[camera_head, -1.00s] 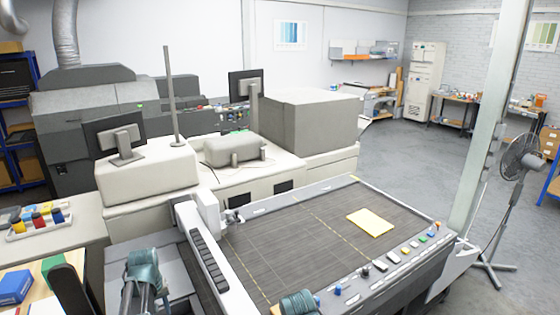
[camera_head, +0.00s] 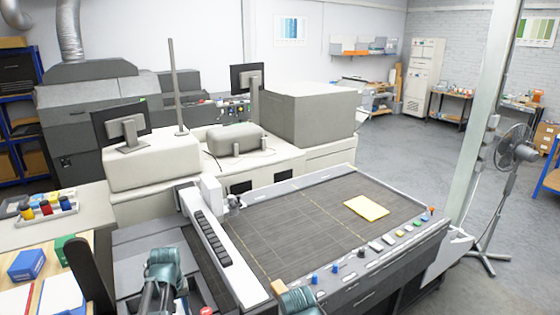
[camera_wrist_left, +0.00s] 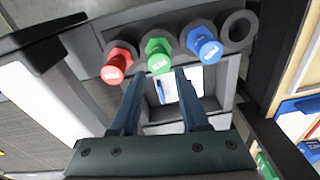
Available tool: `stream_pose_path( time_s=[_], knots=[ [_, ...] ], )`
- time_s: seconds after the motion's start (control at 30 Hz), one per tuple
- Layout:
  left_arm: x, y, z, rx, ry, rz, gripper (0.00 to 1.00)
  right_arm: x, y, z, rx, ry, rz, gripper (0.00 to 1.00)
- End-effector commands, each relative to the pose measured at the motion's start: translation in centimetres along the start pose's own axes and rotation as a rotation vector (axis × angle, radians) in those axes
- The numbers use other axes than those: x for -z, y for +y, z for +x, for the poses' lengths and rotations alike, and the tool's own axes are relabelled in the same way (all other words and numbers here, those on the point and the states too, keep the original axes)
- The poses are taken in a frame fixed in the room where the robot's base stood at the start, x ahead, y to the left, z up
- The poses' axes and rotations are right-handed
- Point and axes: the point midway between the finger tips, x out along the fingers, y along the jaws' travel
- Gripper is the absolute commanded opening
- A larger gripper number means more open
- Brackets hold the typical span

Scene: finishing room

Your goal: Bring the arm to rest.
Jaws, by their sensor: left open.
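My left gripper (camera_wrist_left: 159,76) is open in the left wrist view, with its two dark fingers apart and nothing between them. Red (camera_wrist_left: 117,63), green (camera_wrist_left: 158,54) and blue (camera_wrist_left: 203,45) labelled pieces sit in a dark holder just past the fingertips. An empty round socket (camera_wrist_left: 238,28) is beside the blue one. In the head view a teal part of my left arm (camera_head: 164,268) shows at the lower left; its fingers cannot be made out there.
A wide flatbed table (camera_head: 300,232) with a yellow sheet (camera_head: 366,207) on it fills the middle. Blue (camera_head: 26,265) and green (camera_head: 63,248) boxes stand on a wooden surface at lower left. A fan (camera_head: 512,147) stands right; the floor (camera_head: 440,150) behind is clear.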

Motion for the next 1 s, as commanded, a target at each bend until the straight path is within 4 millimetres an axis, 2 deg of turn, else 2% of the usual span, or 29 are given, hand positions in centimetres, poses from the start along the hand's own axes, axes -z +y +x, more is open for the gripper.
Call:
stream_pose_path(
  time_s=[0.03,0.27,0.37,0.5,0.6,0.7,0.83,1.0],
  knots=[
    [-1.1,1.1,0.8,0.001,-0.004,0.031,0.45,0.0,-0.1,1.0,0.000,0.000,-0.001,0.87],
    [-6.0,6.2,3.3,0.009,-0.030,0.197,0.45,0.2,-0.4,3.9,-0.001,0.000,-0.003,0.87],
    [-9.5,9.0,4.9,0.016,-0.045,0.305,0.45,0.3,-0.5,5.9,-0.001,0.000,-0.004,0.87],
    [-15.6,12.8,7.4,0.030,-0.071,0.490,0.45,0.5,-0.8,9.0,-0.002,0.001,-0.006,0.87],
    [-19.2,14.5,8.6,0.041,-0.084,0.600,0.45,0.6,-1.0,10.6,-0.002,0.001,-0.008,0.87],
    [-21.6,15.5,9.3,0.050,-0.094,0.679,0.45,0.7,-1.1,11.6,-0.002,0.001,-0.009,0.87],
    [-23.3,16.1,9.7,0.056,-0.101,0.734,0.45,0.7,-1.1,12.1,-0.003,0.001,-0.010,0.87],
    [-23.7,16.3,9.6,0.058,-0.104,0.749,0.45,0.7,-1.1,12.1,-0.003,0.001,-0.010,0.87]
  ],
)
